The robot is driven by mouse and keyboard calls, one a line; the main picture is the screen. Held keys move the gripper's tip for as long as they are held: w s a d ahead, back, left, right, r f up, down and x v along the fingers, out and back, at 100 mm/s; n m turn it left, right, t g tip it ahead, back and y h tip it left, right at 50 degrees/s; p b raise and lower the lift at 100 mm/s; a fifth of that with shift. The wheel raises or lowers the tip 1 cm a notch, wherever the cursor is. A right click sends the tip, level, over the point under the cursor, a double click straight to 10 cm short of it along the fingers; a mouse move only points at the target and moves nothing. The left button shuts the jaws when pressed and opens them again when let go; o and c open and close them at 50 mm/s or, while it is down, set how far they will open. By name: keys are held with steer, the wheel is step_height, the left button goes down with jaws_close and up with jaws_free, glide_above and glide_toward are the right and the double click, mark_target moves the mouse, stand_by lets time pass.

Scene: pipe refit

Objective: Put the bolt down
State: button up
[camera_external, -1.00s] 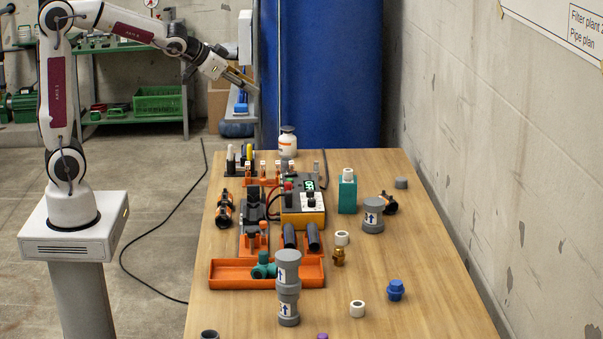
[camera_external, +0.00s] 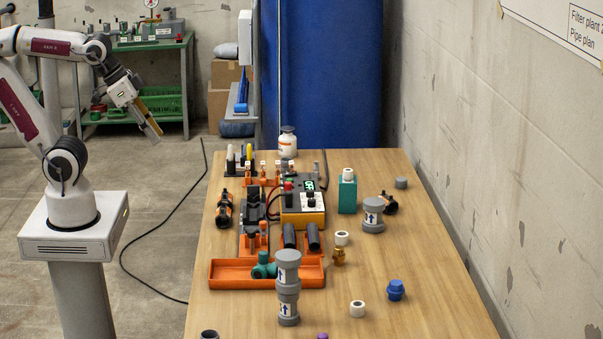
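My gripper (camera_external: 151,124) hangs over the floor left of the wooden table (camera_external: 440,315), pointing down and to the right. It is well clear of the table's left edge. Its fingers look close together, but at this size I cannot tell whether they are open or shut, or whether anything is between them. I cannot make out a bolt anywhere in the view.
The table holds an orange tray (camera_external: 228,272), a teal fitting (camera_external: 263,267), a grey pipe piece (camera_external: 288,288), a control box (camera_external: 303,208), a blue cap (camera_external: 396,290) and a brass fitting (camera_external: 339,257). Its front right is mostly bare. A green shelf (camera_external: 160,118) stands behind.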

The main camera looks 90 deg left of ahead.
steer(key=s+d, duration=0.1)
steer(key=s+d+f, duration=0.1)
steer(key=s, duration=0.1)
steer(key=shift+f+g+h, duration=0.15)
steer(key=shift+g+h, duration=0.15)
